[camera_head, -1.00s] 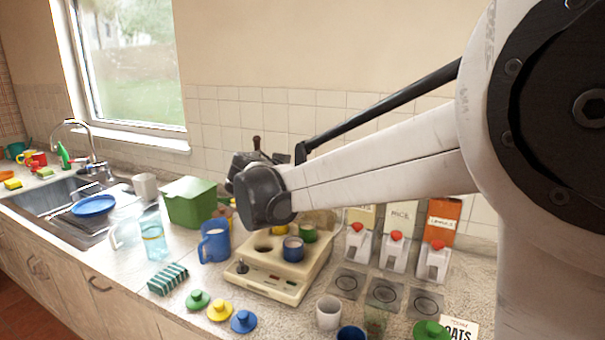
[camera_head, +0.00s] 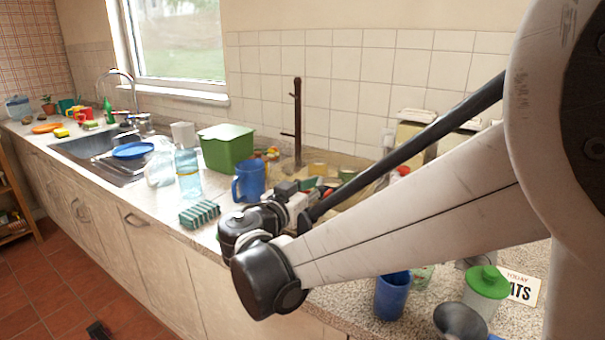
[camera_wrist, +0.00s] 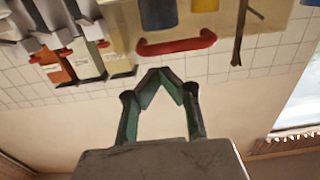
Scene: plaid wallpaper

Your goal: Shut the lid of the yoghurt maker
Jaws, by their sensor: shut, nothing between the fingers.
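The yoghurt maker is mostly hidden behind my arm in the head view. In the wrist view, which is upside down, a cream part of it (camera_wrist: 225,25) shows at the top edge, with a blue jar (camera_wrist: 158,14) and part of a yellow jar. A red handle (camera_wrist: 177,43), seemingly the lid's, lies just beyond my fingertips with a gap in the picture. The lid's angle is unclear here. My gripper (camera_wrist: 162,75) is shut and empty, its dark green fingers meeting at the tips. In the head view its fingers are hard to make out.
A blue mug (camera_head: 249,181), striped sponge (camera_head: 199,214) and green bin (camera_head: 226,147) stand left of my arm. A mug tree (camera_head: 297,125) stands behind. A blue cup (camera_head: 391,295) and green-lidded jar (camera_head: 486,288) stand at the front right. Dispensers (camera_wrist: 93,35) show in the wrist view.

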